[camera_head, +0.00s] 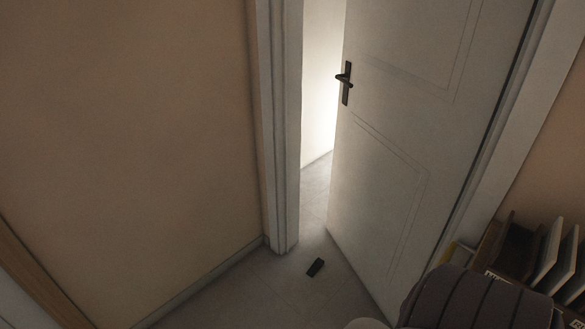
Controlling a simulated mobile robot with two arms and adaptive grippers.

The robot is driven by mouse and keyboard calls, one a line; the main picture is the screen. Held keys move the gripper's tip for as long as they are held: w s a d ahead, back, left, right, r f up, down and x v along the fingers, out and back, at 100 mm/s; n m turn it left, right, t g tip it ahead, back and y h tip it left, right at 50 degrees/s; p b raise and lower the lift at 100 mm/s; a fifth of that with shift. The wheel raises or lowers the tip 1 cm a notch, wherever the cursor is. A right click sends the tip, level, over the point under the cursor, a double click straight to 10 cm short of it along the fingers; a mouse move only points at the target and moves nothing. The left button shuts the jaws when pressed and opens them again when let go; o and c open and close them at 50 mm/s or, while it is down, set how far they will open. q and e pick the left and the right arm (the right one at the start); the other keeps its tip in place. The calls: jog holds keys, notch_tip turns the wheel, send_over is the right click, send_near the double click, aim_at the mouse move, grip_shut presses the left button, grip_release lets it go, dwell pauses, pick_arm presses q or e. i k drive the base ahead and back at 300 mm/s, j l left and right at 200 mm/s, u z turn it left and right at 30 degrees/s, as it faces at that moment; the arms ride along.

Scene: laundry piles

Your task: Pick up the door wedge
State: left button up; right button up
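The door wedge (316,267) looks like a small dark block lying on the grey tiled floor. It sits in front of the doorway, a little left of the lower edge of the white door (395,130), and appears apart from it. The door stands partly open and has a dark handle (345,82). Neither of my grippers shows in the head view.
A tan wall (130,130) fills the left, ending at the white door frame (281,130). At lower right are a dark padded seat-like object (470,302) and a rack with upright panels (545,255). The floor around the wedge is clear.

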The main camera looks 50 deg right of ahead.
aim_at(318, 264)
jog(key=i+z, duration=0.35)
jog(key=i+j+z, duration=0.2)
jog(key=i+z, duration=0.2)
jog(key=i, duration=0.15)
